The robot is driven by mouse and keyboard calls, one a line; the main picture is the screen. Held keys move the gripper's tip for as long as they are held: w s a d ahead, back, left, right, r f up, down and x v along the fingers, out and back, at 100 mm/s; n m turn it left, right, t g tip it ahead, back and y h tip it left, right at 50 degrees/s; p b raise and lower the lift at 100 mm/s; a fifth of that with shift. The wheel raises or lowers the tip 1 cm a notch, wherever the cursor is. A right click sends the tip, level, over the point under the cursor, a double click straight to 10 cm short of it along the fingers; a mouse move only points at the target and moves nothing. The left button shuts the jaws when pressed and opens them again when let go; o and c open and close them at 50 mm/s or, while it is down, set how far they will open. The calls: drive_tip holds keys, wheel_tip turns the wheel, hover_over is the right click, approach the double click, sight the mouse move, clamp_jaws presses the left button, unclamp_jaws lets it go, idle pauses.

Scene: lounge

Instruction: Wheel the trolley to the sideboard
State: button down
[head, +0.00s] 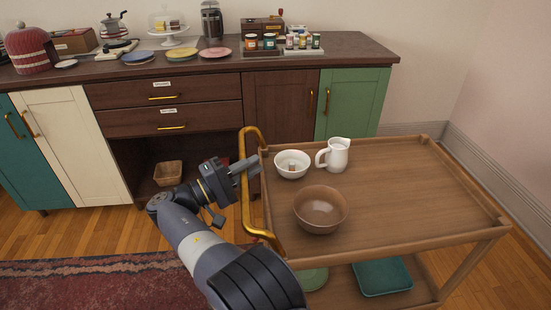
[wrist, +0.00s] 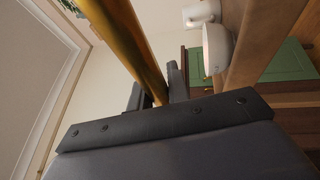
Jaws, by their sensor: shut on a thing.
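The wooden trolley (head: 410,185) stands at the right, in front of the sideboard, with a brass handle (head: 246,195) on its left end. My gripper (head: 248,168) is shut on the handle's upright bar; the bar also runs between the fingers in the wrist view (wrist: 138,50). On the trolley's top are a white bowl (head: 292,164), a white jug (head: 338,156) and a brown bowl (head: 320,210). The lower shelf holds a teal tray (head: 383,277) and a green dish (head: 312,279), partly hidden. The sideboard (head: 205,92) runs along the back wall, with a gap of floor beside the trolley.
A wicker basket (head: 168,173) sits in the sideboard's open niche. A red rug (head: 90,282) lies on the wooden floor at the left. Bare floor shows right of the trolley.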

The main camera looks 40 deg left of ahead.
drive_tip(key=shift+s+a+p, duration=0.5)
drive_tip(key=shift+s+a, duration=0.7)
drive_tip(key=shift+s, duration=0.25)
drive_tip(key=c, duration=1.5)
unclamp_jaws()
drive_tip(key=shift+s+a, duration=0.15)
drive_tip(key=shift+o, duration=0.8)
drive_tip(key=v, duration=1)
drive_tip(key=shift+s, duration=0.3)
drive_tip(key=shift+f, duration=0.15)
drive_tip(key=shift+w+p, duration=0.1)
drive_tip(key=shift+p, duration=0.2)
